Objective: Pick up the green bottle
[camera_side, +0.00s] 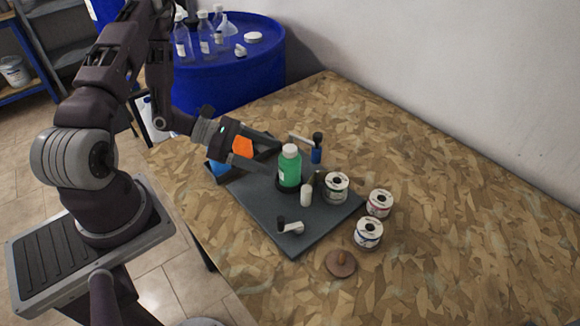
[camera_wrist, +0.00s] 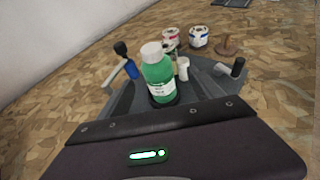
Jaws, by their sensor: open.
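The green bottle (camera_side: 289,169) with a white cap and white label stands upright on the dark grey mat (camera_side: 300,235). In the wrist view the green bottle (camera_wrist: 158,78) is upright near the middle, just beyond the gripper's dark body. My gripper (camera_side: 262,160) is open and empty, reaching in low from the left side of the bottle in the side view. Its fingers point toward the bottle's body. Whether they touch or flank the bottle is hard to tell, because the fingers blend with the grey mat.
A black-and-white piece (camera_side: 290,227) lies in front. The right tabletop is clear.

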